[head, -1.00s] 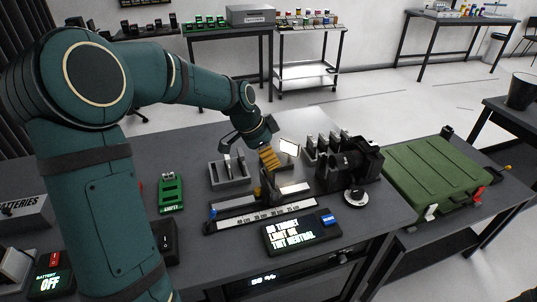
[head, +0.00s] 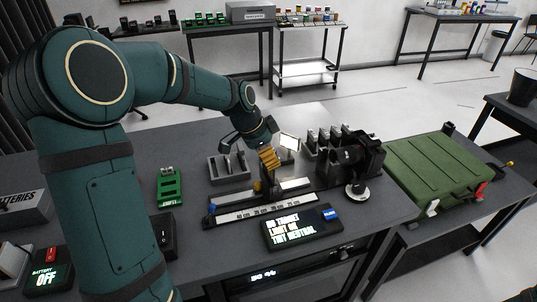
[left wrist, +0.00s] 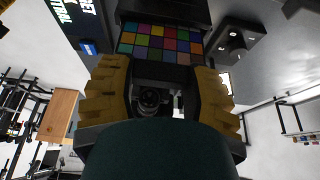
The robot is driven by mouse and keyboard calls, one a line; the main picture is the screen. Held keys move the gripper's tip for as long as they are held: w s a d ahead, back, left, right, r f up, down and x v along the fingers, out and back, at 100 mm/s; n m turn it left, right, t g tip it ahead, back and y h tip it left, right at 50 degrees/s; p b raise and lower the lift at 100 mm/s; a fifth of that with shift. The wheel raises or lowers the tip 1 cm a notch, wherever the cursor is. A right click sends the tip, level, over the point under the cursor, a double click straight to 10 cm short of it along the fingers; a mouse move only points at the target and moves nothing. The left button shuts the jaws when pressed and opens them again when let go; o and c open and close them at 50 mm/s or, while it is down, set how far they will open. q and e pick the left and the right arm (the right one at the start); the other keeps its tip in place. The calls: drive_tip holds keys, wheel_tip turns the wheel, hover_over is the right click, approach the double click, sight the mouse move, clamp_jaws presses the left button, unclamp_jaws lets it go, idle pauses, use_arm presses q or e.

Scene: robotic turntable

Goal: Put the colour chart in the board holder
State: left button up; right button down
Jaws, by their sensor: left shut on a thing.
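The colour chart (left wrist: 160,43), a flat board with rows of coloured patches, is between the yellow fingers of my left gripper (left wrist: 160,78) in the left wrist view. The fingers are shut on its sides. In the head view my left gripper (head: 270,160) hangs just above the rail (head: 235,206); the patches do not show from there. My right gripper is out of view.
A black camera (head: 355,158) stands right of the gripper, beside a bright panel (head: 289,142). A grey slotted rack (head: 229,168) is to the left. A display box (head: 302,228) lies in front of the rail. A green case (head: 438,172) is at the right.

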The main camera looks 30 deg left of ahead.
use_arm(q)
drive_tip(key=shift+f+b, duration=0.45)
drive_tip(key=shift+f, duration=0.2)
drive_tip(key=o, duration=1)
drive_tip(key=v, duration=1.2)
